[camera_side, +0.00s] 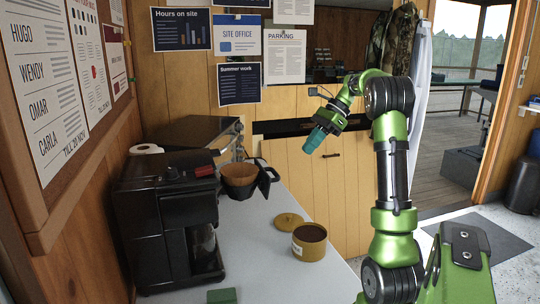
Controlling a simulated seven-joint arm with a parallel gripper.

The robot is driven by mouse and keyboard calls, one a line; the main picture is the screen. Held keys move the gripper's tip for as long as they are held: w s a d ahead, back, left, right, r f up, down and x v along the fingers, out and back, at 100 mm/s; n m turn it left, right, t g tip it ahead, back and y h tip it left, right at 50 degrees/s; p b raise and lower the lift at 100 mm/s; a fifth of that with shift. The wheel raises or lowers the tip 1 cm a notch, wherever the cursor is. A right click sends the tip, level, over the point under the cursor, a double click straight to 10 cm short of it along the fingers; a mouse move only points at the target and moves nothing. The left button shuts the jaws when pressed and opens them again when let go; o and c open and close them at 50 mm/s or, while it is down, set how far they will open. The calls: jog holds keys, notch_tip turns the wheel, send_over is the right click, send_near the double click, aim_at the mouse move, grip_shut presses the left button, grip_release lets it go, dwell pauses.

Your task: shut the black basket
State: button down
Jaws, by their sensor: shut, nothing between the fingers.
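The black basket (238,190) sticks out to the right of the black coffee machine (165,225), with a brown filter (240,174) in it. It stands open, out from the machine's body; whether it touches the counter I cannot tell. A black handle (270,173) shows at its right. My gripper (314,141) is up in the air to the right of the basket and higher in the picture, pointing down and left. Its teal fingers are together and empty, apart from the basket. A glass jug (203,245) is partly hidden in the machine.
A yellow tin (310,247) with brown contents stands open on the white counter (262,262), its round lid (289,220) beside it. A green block (222,296) lies at the front edge. A dark oven-like box (195,133) stands behind the machine.

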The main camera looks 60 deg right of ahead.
aim_at(226, 182)
jog(key=w+a+f, duration=0.5)
jog(key=shift+a, duration=0.2)
jog(key=shift+w, duration=0.1)
jog(key=w+a, duration=1)
jog(key=shift+w+a+f, duration=0.1)
jog(key=shift+a, duration=0.1)
